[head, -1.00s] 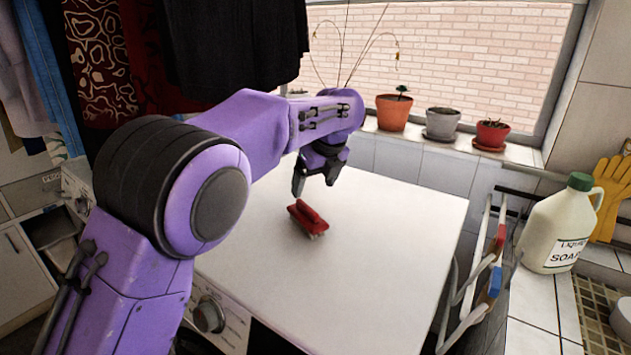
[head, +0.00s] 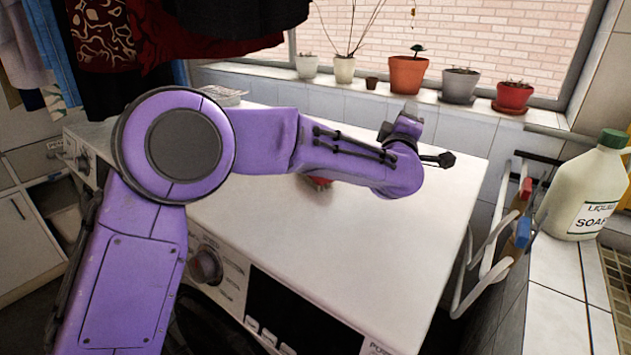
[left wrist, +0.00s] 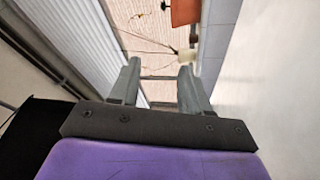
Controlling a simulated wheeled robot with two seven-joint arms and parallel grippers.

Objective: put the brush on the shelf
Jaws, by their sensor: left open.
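The red brush (head: 319,184) lies on the white top of the washing machine (head: 290,230). My left forearm hides most of it, and only a red edge with bristles shows below the arm. My left gripper (head: 418,146) is beyond and to the right of the brush, above the machine's far part. It is open and points toward the window side. In the left wrist view, the two grey fingers (left wrist: 158,72) stand apart with nothing between them. A tiled ledge (head: 345,93) under the window is the only shelf-like surface that I can make out. My right gripper is out of view.
Several plant pots, including an orange one (head: 408,75) and a red one (head: 513,97), stand on the ledge. A white rack (head: 485,265) and a liquid soap jug (head: 585,190) are at the right. Clothes (head: 105,35) hang at the upper left.

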